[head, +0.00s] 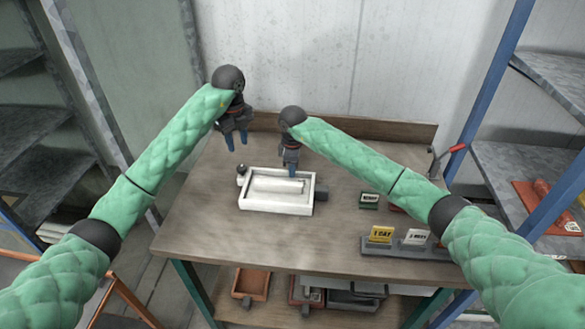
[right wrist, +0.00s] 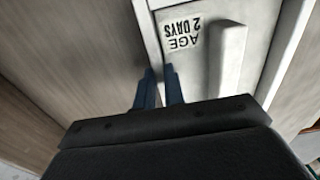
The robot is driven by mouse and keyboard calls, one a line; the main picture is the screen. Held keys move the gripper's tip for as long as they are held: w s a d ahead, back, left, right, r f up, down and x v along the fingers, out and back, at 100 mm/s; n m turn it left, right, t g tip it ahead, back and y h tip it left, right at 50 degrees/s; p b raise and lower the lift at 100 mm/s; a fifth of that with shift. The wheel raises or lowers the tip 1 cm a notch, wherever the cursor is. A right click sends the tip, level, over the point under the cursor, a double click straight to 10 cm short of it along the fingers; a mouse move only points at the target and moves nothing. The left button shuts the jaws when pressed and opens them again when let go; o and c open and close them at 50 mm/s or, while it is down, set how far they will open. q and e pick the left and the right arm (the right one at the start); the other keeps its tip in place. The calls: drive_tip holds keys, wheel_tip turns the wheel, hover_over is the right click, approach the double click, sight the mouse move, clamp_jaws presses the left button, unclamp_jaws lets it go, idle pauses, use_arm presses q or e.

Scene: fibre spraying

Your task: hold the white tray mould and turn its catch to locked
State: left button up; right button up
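The white tray mould (head: 246,206) sits on the workbench, its upper side showing a shallow recess. It also shows in the right wrist view (right wrist: 231,60), with an upside-down "AGE 2 DAYS" label. My right gripper (head: 291,174) points down at the mould's back wall. In the right wrist view its two blue fingers (right wrist: 160,82) stand either side of the rim, with little gap. My left gripper (head: 237,143) is open and empty, above the bench behind the mould's back-left corner. A dark knob (head: 241,169) stands at that corner and a dark block (head: 321,192) at the right side; I cannot tell the catch's position.
A grey holder (head: 400,249) with yellow and white cards stands at the bench's front right. A dark green labelled block (head: 369,200) lies behind it. The bench (head: 205,225) is clear left of the mould. Shelves and a blue post (head: 490,90) stand at the right.

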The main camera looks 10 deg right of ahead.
sight(241, 167)
use_arm(q)
drive_tip(key=o, duration=0.3)
drive_tip(key=shift+o, duration=0.2)
wheel_tip(241, 167, down, 10)
drive_tip(key=m, duration=0.6)
idle(0.5)
drive_tip(key=shift+r, duration=0.1)
drive_tip(key=c, duration=1)
